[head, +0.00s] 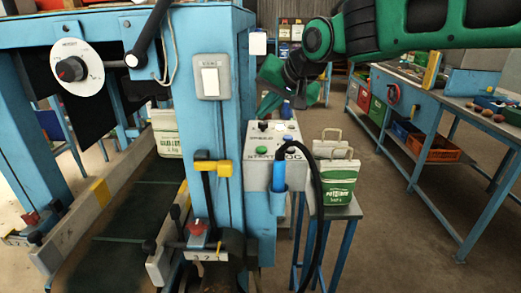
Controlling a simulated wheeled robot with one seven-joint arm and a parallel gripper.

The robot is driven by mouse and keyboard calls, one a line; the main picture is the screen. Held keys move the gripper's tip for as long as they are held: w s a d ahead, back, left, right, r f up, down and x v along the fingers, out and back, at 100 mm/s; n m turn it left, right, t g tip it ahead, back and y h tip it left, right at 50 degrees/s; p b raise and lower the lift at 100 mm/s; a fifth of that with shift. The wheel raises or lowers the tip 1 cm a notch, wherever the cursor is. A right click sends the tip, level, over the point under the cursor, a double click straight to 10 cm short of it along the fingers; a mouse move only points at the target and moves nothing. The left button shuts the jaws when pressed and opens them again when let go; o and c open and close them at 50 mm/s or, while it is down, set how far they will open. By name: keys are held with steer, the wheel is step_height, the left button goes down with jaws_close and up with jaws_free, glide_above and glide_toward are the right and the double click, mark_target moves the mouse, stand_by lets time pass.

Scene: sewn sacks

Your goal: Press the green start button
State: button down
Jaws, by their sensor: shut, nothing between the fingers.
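A grey control box (259,176) stands against the blue post in the middle of the head view, with printed lettering on its face. My gripper (264,112) reaches in from the upper right on the green and black arm. Its green fingers are shut and empty and point down just above the box's top. I cannot tell whether they touch it.
White and green sacks (338,186) stand on a small blue table right of the box. A black cable (318,215) hangs before it. Another sack (166,140) is by the conveyor (130,238). A workbench (437,93) is at right; the floor between is clear.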

mark_target(264, 150)
steer(key=shift+f, duration=3.7)
